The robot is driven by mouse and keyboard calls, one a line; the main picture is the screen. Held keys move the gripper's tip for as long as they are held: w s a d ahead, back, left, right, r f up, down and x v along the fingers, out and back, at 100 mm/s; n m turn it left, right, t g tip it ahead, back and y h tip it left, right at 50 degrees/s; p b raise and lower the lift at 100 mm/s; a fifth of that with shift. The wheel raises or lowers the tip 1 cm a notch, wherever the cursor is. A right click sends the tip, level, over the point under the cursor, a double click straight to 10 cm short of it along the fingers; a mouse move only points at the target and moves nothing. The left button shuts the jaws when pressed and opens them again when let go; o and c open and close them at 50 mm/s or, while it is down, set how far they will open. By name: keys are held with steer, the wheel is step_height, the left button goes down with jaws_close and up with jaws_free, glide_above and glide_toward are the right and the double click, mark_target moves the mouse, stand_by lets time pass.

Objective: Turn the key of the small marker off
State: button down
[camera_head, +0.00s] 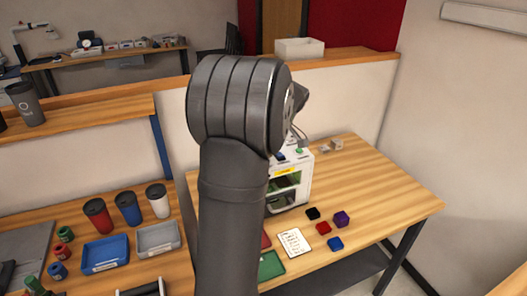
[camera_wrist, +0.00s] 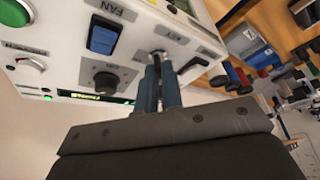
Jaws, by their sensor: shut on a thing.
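The small marker (camera_head: 297,185) is a white box on the wooden table in the head view, partly hidden by my arm. Its white control panel (camera_wrist: 205,68) fills much of the wrist view. My gripper (camera_wrist: 159,72) points at the panel with its two narrow fingers close together. They are shut on the key (camera_wrist: 158,55), of which only a small metallic part shows at the fingertips. Its turn angle cannot be told.
Small blocks (camera_head: 323,228) and a white card (camera_head: 294,242) lie before the marker. The table's right side is clear.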

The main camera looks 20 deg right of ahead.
steer(key=c, duration=1.6)
jaws_free()
steer(key=shift+r, duration=0.1)
steer(key=v, duration=1.7)
steer(key=shift+r, duration=0.2)
steer(key=shift+f, duration=0.1)
steer(key=x, duration=1.7)
steer(key=shift+f, duration=0.2)
